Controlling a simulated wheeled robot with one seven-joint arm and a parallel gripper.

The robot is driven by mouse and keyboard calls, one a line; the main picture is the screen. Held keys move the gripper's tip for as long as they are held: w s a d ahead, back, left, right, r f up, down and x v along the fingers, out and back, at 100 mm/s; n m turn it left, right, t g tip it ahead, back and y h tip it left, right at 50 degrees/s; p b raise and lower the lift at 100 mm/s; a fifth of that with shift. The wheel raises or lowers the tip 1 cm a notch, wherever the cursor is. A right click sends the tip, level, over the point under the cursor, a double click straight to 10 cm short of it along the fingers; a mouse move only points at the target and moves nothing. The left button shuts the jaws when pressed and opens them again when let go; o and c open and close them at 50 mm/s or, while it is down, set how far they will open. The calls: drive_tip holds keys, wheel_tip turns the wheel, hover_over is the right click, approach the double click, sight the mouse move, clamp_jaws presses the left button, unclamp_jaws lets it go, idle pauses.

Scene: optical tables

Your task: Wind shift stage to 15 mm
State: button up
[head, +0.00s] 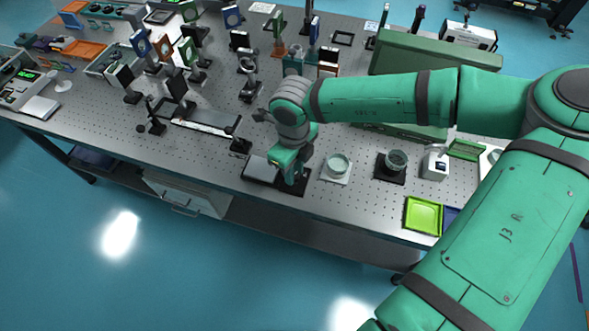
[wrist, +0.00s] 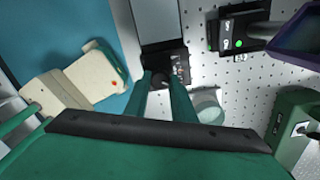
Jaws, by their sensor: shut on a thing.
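The shift stage (head: 261,168) is a low block with a grey top on a black base, near the front edge of the optical table (head: 225,165). In the wrist view the stage (wrist: 163,25) runs up from my fingertips, and a small scale-like plate shows at its near end. My gripper (head: 291,181) reaches down at the stage's right end. In the wrist view my gripper (wrist: 161,82) is shut on a dark round knob (wrist: 160,80) at that end. The fingers partly hide the knob. I cannot read the stage's position.
A glass dish on a white pad (head: 337,167) stands just right of my gripper; another dish on a dark pad (head: 396,161) stands beyond it. A lime green tray (head: 424,215) lies at the front right. Several mounted optics stand behind. A black box with a green light (wrist: 232,42) is close by.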

drive_tip(key=m, duration=0.6)
drive_tip(key=shift+a, duration=0.2)
drive_tip(key=m, duration=0.5)
drive_tip(key=shift+w+d, duration=0.1)
drive_tip(key=shift+m, duration=0.5)
drive_tip(key=o, duration=1.1)
drive_tip(key=shift+c, duration=0.2)
drive_tip(key=shift+d, duration=0.1)
drive_tip(key=shift+r, duration=0.2)
wheel_tip(320, 180, up, 10)
drive_tip(key=shift+r, duration=0.25)
